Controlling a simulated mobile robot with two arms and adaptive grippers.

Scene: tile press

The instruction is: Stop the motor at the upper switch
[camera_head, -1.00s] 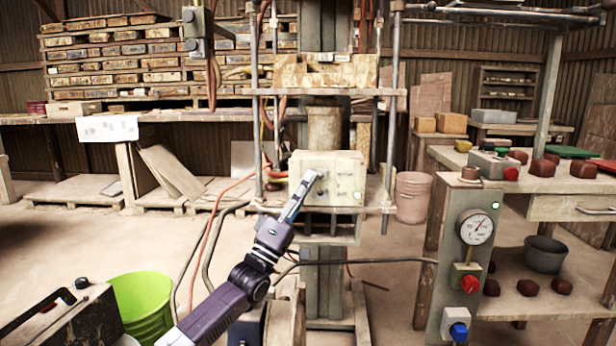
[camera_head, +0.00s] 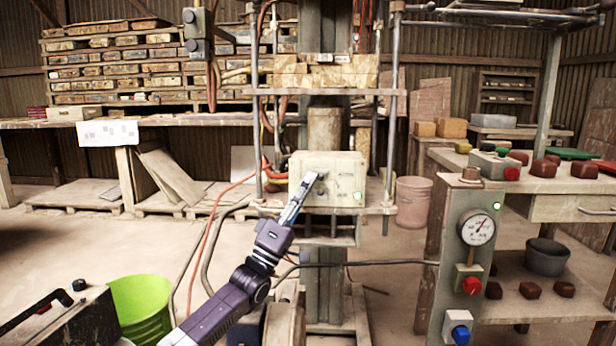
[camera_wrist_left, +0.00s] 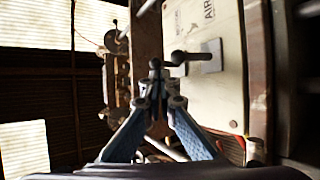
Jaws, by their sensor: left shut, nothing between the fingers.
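A pale control box (camera_head: 340,166) is mounted on the press frame in the middle of the head view. My left gripper (camera_head: 309,179) is shut and empty at the box's left front. In the left wrist view, the gripper (camera_wrist_left: 157,70) is beside the box face (camera_wrist_left: 221,95), close to a dark switch lever (camera_wrist_left: 180,57); I cannot tell if they touch. An "AIR" label shows there. The lower switch is hard to make out.
A post with a pressure gauge (camera_head: 477,228), a red knob (camera_head: 471,285) and a blue knob (camera_head: 460,334) stands at right. A green bucket (camera_head: 140,309) is at lower left. Rods and hoses flank the box.

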